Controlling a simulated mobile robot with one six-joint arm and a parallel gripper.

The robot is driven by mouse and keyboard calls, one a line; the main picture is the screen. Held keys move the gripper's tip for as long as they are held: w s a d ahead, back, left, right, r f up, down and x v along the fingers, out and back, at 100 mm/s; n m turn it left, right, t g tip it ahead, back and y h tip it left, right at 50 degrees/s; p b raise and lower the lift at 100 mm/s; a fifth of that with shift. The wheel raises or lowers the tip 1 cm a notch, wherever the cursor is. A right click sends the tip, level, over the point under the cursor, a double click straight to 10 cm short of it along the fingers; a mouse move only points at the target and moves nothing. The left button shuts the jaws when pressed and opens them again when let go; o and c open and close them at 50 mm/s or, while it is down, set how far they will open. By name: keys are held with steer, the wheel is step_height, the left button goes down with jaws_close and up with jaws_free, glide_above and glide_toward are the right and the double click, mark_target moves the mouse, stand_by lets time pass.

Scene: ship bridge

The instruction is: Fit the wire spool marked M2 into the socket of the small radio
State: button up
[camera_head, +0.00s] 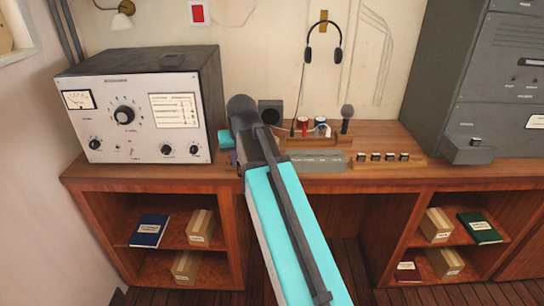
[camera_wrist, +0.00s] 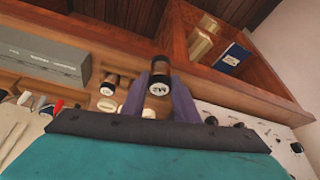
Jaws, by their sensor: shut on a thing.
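The spool marked M2 (camera_wrist: 159,79) shows in the wrist view as a dark cylinder with a pale, lettered end. My gripper (camera_wrist: 158,90) is shut on it, with a purple finger on each side. In the head view my arm hides the spool; only a bit of purple finger (camera_head: 234,158) shows beside the large radio. A low grey box with lettering (camera_head: 317,161) lies near the desk's front edge; it also shows at the left in the wrist view (camera_wrist: 45,57). I cannot tell whether it is the small radio. No socket is clearly visible.
The large radio (camera_head: 140,110) stands close on the left. A wooden rack (camera_head: 312,141) with spools, a dark box (camera_head: 270,113) and a microphone (camera_head: 347,115) stand behind. A wooden strip with several knobs (camera_head: 388,162) lies right. The desk (camera_head: 375,135) has bare wood between these.

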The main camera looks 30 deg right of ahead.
steer(key=a+n+y, duration=0.1)
steer(key=a+n, duration=0.1)
steer(key=a, duration=0.8)
steer(key=shift+w+a+n, duration=0.15)
steer(key=shift+n, duration=0.25)
steer(key=shift+r, duration=0.1)
